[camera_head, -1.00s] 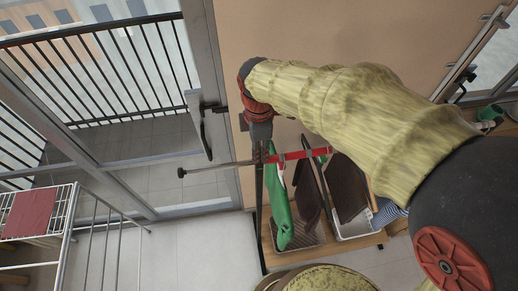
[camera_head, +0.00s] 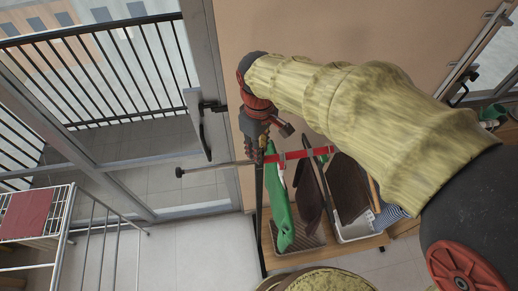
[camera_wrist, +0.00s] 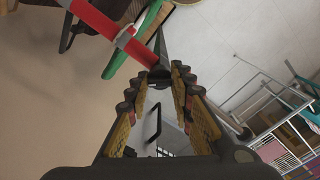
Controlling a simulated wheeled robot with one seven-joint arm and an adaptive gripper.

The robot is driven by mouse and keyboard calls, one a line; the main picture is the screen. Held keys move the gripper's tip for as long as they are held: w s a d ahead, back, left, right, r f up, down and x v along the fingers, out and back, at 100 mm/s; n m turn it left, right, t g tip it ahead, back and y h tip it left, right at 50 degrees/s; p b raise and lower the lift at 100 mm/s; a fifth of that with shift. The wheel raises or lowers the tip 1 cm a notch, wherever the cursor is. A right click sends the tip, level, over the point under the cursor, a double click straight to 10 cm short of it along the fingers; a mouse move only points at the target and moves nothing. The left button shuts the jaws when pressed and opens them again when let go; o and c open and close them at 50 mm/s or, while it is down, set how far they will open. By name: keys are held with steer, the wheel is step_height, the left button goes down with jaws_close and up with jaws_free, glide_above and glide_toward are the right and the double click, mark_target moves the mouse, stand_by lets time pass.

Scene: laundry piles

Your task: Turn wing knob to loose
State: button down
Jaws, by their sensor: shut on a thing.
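My gripper (camera_head: 258,150) reaches down to the top of a dark upright post, where a red bar (camera_head: 300,155) and a thin grey rod (camera_head: 215,166) meet. In the wrist view, my gripper's ribbed yellow-and-black fingers (camera_wrist: 156,82) close around a small dark part at this joint. That part appears to be the wing knob (camera_wrist: 158,74). The fingers hide most of it, so its wing shape and angle cannot be made out. The red bar (camera_wrist: 112,32) runs out from the joint to the upper left in the wrist view.
A green item (camera_head: 281,205) and dark brown items (camera_head: 308,190) hang below the red bar. A white bin (camera_head: 360,228) stands on a wooden shelf. A white drying rack (camera_head: 68,225) stands left, near the glass door with its handle (camera_head: 202,125). Floor between is clear.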

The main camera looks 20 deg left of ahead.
steer(key=m+b, duration=0.1)
steer(key=m, duration=1.3)
steer(key=shift+b, duration=0.35)
stand_by(0.3)
steer(key=c, duration=1.6)
jaws_free()
steer(key=shift+o, duration=0.2)
step_height(320, 180, up, 12)
